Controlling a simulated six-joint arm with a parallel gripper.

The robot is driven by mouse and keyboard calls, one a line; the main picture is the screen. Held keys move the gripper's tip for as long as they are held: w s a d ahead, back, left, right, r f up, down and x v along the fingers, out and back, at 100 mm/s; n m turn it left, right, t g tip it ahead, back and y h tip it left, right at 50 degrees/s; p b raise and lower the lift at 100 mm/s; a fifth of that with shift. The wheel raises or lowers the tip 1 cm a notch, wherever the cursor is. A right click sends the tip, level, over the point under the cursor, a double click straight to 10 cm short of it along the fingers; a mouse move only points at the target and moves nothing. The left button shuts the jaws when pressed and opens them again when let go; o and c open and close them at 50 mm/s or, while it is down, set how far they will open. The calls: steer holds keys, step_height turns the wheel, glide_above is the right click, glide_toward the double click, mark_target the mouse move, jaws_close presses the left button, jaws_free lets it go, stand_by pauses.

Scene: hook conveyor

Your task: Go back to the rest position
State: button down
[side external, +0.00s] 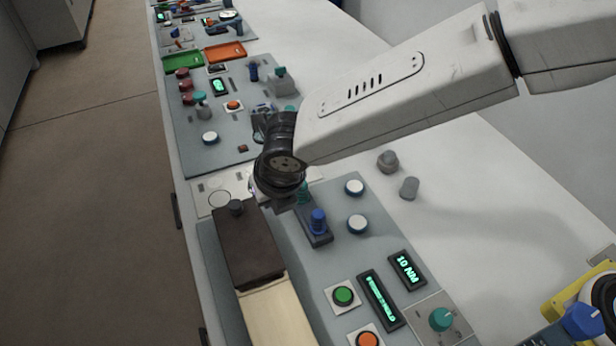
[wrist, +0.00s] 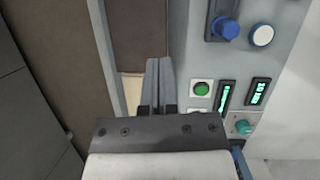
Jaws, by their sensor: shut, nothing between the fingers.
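My gripper (wrist: 159,82) shows in the wrist view with its two grey fingers together and nothing between them. In that view the fingers reach over a cream strip and the edge of a brown block (wrist: 137,38). In the side external view my dark wrist (side external: 280,170) hangs over the grey control panel, behind the brown block (side external: 245,240). The fingers are largely hidden there. A blue knob (side external: 318,222) on a dark slotted base stands just to the right of the wrist; whether they touch cannot be told.
White round buttons (side external: 357,223), a green button (side external: 344,296), lit displays (side external: 407,268) and a teal knob (side external: 441,319) cover the near panel. Two grey knobs (side external: 409,187) stand on the white table. Green (side external: 183,62) and orange (side external: 225,52) trays lie at the back.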

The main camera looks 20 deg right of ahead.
steer(key=d+r+m, duration=0.1)
steer(key=d+m, duration=1.7)
steer(key=d, duration=0.4)
steer(key=s+d+m+g+h, duration=0.1)
steer(key=s+d+m, duration=1)
steer(key=d+m, duration=0.4)
steer(key=m, duration=0.4)
steer(key=shift+s+d+f, duration=0.15)
steer(key=shift+s+f, duration=0.2)
steer(key=shift+f, duration=0.05)
